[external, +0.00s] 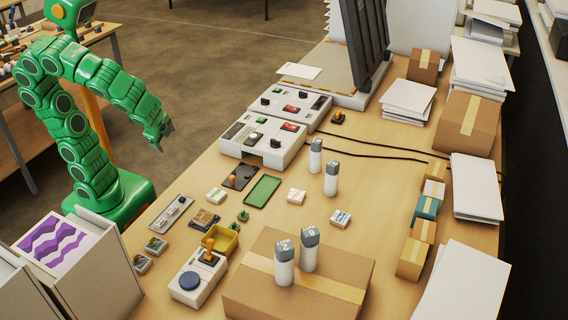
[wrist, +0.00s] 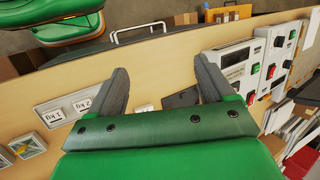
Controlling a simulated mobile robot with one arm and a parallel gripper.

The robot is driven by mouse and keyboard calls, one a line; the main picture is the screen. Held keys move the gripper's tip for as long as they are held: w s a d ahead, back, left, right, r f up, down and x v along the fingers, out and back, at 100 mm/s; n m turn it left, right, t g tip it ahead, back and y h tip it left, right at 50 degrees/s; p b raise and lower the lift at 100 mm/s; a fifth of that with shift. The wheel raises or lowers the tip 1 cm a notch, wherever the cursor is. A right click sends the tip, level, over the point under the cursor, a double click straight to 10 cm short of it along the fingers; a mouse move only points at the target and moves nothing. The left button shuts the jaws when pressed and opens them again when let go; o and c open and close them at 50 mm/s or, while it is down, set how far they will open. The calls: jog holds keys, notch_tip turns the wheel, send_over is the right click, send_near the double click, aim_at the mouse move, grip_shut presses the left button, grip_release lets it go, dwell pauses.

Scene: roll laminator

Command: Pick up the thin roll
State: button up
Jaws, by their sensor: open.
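No object in view can be told for sure as the thin roll. Two white upright cylinders with grey tops, a rear one (external: 316,160) and a nearer one (external: 331,182), stand on the table. Two similar ones, a left one (external: 284,268) and a right one (external: 309,254), stand on a cardboard box with numbers on their tops. My gripper (external: 162,140) is beyond the table's left edge, raised and apart from all of these. In the wrist view my gripper (wrist: 163,78) is open with nothing between its two dark fingers.
White control panels (external: 276,142) stand mid-table, with a green tray (external: 262,190) and a yellow bin (external: 219,241) in front. The large cardboard box (external: 345,275) fills the near table. Small boxes and paper stacks (external: 476,187) line the right side. Black cables cross the table.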

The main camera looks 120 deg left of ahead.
jog(key=w+a+r+m+g+y, duration=0.1)
jog(key=w+a+r+y, duration=0.3)
jog(key=a, duration=0.5)
jog(key=w+a+r+m+y, duration=0.1)
jog(key=w+a+r+y, duration=0.25)
jog(key=a, duration=0.45)
jog(key=w+a+r+m+t+y, duration=0.1)
jog(key=w+a+r+m+y, duration=0.1)
jog(key=w+a+m, duration=0.3)
jog(key=w+a+r+m+t+y, duration=0.1)
jog(key=w+a+r+y, duration=0.15)
jog(key=w, duration=0.45)
jog(key=m+t+h, duration=0.2)
jog(key=m+t, duration=0.8)
jog(key=m, duration=0.7)
send_over(311, 157)
jog(key=v, duration=0.3)
notch_tip(311, 157, down, 19)
notch_tip(311, 157, down, 7)
jog(key=shift+s+d+f, duration=0.15)
jog(key=shift+s+f, duration=0.05)
jog(key=shift+w+a+f, duration=0.25)
jog(key=shift+w+a, duration=0.15)
jog(key=shift+a, duration=0.3)
jog(key=shift+x, duration=2.95)
jog(key=shift+r, duration=0.1)
